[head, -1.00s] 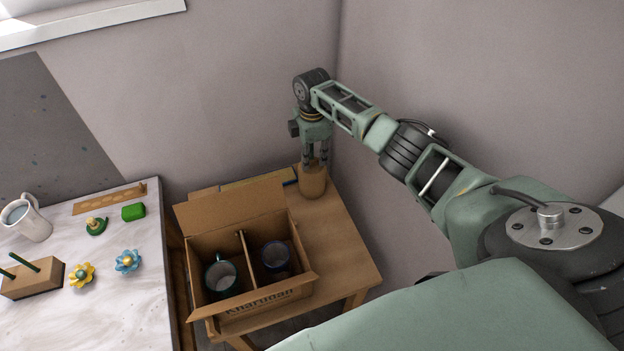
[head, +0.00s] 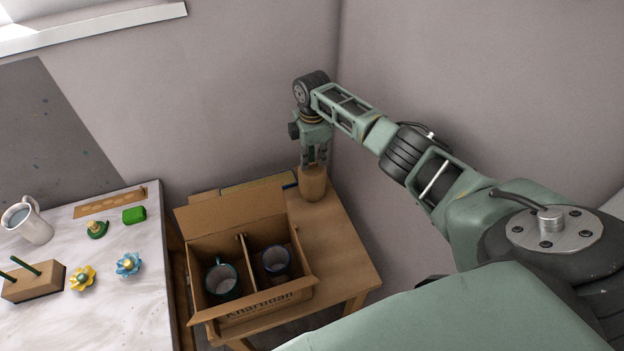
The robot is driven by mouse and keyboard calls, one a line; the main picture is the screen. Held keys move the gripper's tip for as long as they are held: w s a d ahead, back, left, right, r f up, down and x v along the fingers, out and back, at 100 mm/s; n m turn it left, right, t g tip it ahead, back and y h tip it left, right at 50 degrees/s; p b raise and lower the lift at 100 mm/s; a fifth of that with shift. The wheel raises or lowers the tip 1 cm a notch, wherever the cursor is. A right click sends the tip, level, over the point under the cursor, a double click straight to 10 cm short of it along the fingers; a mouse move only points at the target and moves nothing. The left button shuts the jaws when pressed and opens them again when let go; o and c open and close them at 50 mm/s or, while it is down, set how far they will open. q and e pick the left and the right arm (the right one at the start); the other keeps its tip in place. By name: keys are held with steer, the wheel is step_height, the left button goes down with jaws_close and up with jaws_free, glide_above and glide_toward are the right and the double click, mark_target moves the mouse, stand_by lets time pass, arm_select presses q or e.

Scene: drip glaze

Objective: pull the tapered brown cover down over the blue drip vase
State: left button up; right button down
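The tapered brown cover (head: 312,184) stands upright at the back right corner of the small wooden table, close to the wall. No blue drip vase shows there; I cannot tell whether it is inside the cover. My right gripper (head: 314,164) points straight down at the cover's top, with its fingertips at or just above the rim. The fingers are small and dark here, so I cannot tell whether they grip the cover. My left gripper is not in view.
An open cardboard box (head: 228,306) with a divider holds a dark green mug (head: 222,279) and a blue-rimmed cup (head: 276,262), left of the cover. A flat book-like item (head: 258,186) lies behind it. A marble-topped table (head: 115,310) at left carries several small items.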

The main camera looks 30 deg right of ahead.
steer(key=shift+r+p, duration=1.9)
steer(key=shift+r, duration=0.4)
steer(key=shift+f, duration=0.1)
